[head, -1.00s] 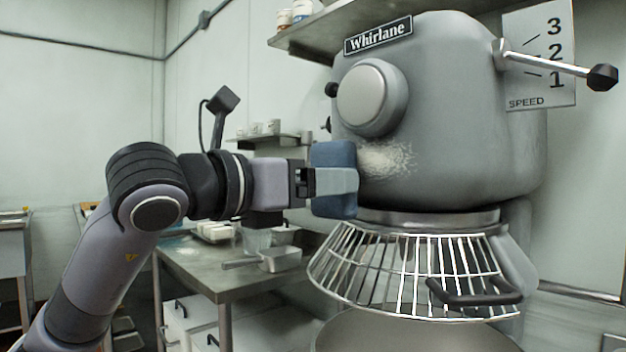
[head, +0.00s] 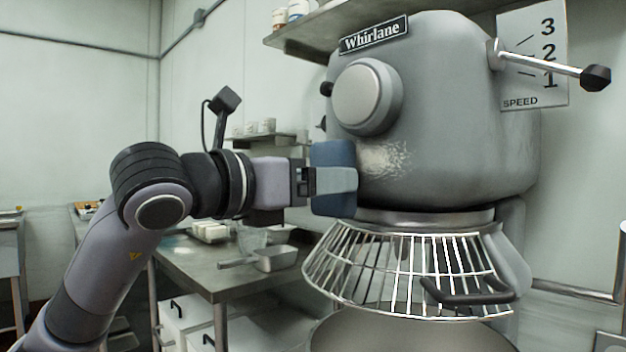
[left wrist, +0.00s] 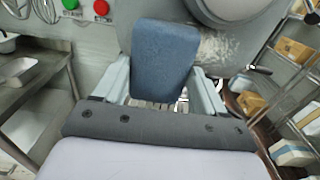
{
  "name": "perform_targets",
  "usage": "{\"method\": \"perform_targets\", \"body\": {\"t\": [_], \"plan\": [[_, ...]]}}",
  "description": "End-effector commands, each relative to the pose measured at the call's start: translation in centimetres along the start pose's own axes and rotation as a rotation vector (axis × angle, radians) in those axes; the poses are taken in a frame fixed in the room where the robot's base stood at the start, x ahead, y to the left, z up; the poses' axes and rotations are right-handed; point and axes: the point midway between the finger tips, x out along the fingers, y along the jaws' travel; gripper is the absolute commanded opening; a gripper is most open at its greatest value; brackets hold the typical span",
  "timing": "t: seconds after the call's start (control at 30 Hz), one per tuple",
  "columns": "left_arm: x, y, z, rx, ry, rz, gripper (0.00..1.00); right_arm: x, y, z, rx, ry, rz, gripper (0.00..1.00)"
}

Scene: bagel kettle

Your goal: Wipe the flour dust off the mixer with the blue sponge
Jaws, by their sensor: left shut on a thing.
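The grey mixer (head: 460,110) fills the right half of the head view. A pale flour dust patch (head: 385,160) lies on its side, below the round hub; the patch also shows in the left wrist view (left wrist: 218,48). My left gripper (head: 335,180) is shut on the blue sponge (head: 334,156) and holds it upright just left of the dust. The sponge stands between the two fingers in the left wrist view (left wrist: 163,55). Whether the sponge touches the mixer is hard to tell. My right gripper is not in view.
A wire bowl guard (head: 405,270) with a black handle sits under the mixer head, above the bowl (head: 410,335). A speed lever (head: 545,62) sticks out at the upper right. A steel table (head: 215,275) with a metal pan (head: 275,260) stands behind my left arm.

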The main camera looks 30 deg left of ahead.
Motion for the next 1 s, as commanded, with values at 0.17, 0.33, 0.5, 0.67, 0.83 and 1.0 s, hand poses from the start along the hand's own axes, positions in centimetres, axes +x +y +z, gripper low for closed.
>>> {"method": "perform_targets", "body": {"t": [0.17, 0.33, 0.5, 0.67, 0.83, 1.0], "plan": [[0.3, 0.0, 0.0, 0.000, 0.000, -0.001, 0.22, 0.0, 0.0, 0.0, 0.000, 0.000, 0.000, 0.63], [0.6, 0.0, 0.0, 0.000, 0.001, 0.000, 0.22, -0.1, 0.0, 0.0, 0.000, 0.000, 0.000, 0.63], [0.8, 0.0, 0.0, 0.000, 0.001, 0.000, 0.22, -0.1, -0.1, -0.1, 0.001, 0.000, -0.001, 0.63], [1.1, 0.0, 0.0, 0.000, 0.000, 0.000, 0.22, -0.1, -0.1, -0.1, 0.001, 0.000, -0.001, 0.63], [1.1, -0.1, 0.0, 0.001, 0.000, -0.001, 0.22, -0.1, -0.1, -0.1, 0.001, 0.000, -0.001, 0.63], [1.1, -1.0, -0.1, 0.000, 0.000, -0.003, 0.22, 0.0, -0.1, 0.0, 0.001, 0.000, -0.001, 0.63]]}}
